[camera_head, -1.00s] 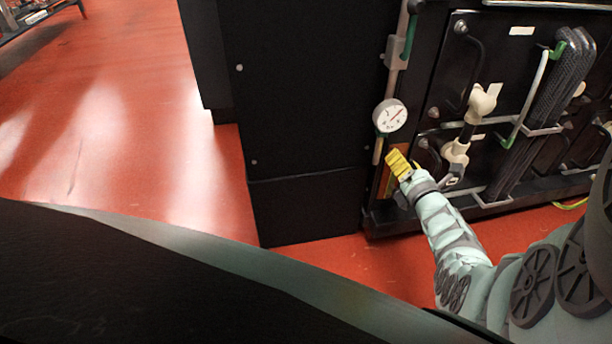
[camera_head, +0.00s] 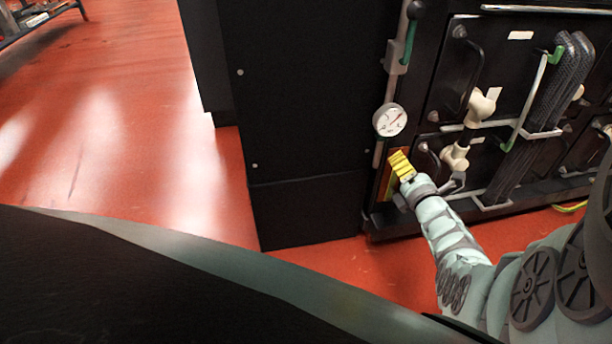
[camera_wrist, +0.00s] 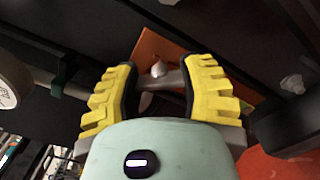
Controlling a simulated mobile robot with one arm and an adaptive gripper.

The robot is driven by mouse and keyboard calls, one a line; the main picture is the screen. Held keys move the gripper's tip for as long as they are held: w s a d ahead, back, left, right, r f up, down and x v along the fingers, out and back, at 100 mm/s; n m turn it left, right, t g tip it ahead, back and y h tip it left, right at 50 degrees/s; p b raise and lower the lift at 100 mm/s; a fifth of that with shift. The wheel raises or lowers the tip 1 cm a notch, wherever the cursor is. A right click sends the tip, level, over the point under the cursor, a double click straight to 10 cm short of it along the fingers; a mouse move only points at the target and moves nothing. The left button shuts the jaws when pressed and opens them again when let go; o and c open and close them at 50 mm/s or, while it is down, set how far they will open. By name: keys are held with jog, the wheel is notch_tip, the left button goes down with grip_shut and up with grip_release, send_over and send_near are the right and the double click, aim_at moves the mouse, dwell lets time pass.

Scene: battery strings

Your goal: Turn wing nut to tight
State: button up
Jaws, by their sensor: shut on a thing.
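A small pale wing nut (camera_wrist: 159,69) shows in the wrist view, in front of an orange plate (camera_wrist: 152,46). A grey bar-like part runs behind or beside it, between my fingers. My gripper (camera_wrist: 162,82) has yellow ridged fingers, one on each side of the wing nut, and is shut on it. In the head view my gripper (camera_head: 397,166) is at the orange plate (camera_head: 385,182), low on the black cabinet. The wing nut is hidden there by the yellow fingers. How far the nut is turned cannot be seen.
A round white gauge (camera_head: 390,120) sits on a pipe just above my gripper. A green-handled valve (camera_head: 409,42) is higher up. Cream pipe fittings (camera_head: 455,157) and black hoses (camera_head: 560,85) are to the right. Red floor (camera_head: 130,120) is open at the left.

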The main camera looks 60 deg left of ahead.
jog(key=m, duration=0.3)
jog(key=shift+m+p, duration=0.3)
jog(key=shift+p, duration=0.05)
jog(key=m, duration=0.3)
jog(key=shift+a+r+m+p, duration=0.1)
jog(key=shift+m+p, duration=0.2)
jog(key=shift+p, duration=0.1)
jog(key=m, duration=0.6)
jog(key=shift+m, duration=0.8)
jog(key=m, duration=0.4)
jog(key=m+b, duration=0.1)
jog(key=m, duration=0.3)
jog(key=shift+f, duration=0.2)
jog(key=shift+r+m+b, duration=0.1)
jog(key=shift+m+b, duration=0.35)
jog(key=shift+m, duration=0.95)
